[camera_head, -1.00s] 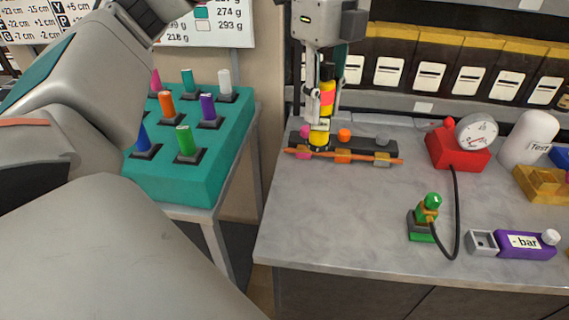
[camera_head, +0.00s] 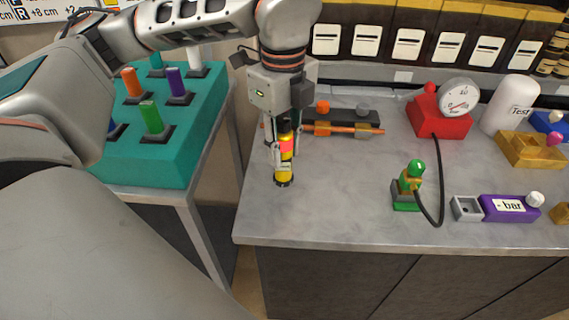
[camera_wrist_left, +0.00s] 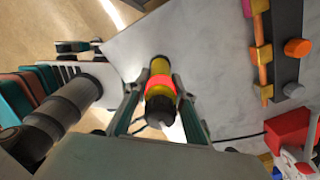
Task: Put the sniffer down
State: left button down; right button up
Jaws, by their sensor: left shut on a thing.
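The sniffer (camera_head: 284,168) is a yellow cylinder with a red band, a pale label and black ends. My left gripper (camera_head: 286,150) is shut on it from above and holds it upright near the left end of the grey bench top (camera_head: 330,212). In the left wrist view the sniffer (camera_wrist_left: 160,82) sits between the two fingers (camera_wrist_left: 158,100). Whether its black lower end touches the bench I cannot tell. My right gripper is not in view.
A dark rack with an orange bar (camera_head: 330,128) lies just behind. To the right are a red gauge block (camera_head: 440,122), a green fitting (camera_head: 408,190) with a black hose, and a purple "- bar" block (camera_head: 510,208). A teal peg block (camera_head: 185,145) stands left. Bench in front is clear.

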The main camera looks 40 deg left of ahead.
aim_at(283, 165)
pick_arm(q)
notch_tip(283, 165, down, 4)
jog(key=shift+f+b, duration=0.25)
jog(key=shift+b, duration=0.05)
jog(key=shift+r, duration=0.1)
jog(key=c, duration=1.7)
grip_release()
jog(key=shift+f, duration=0.2)
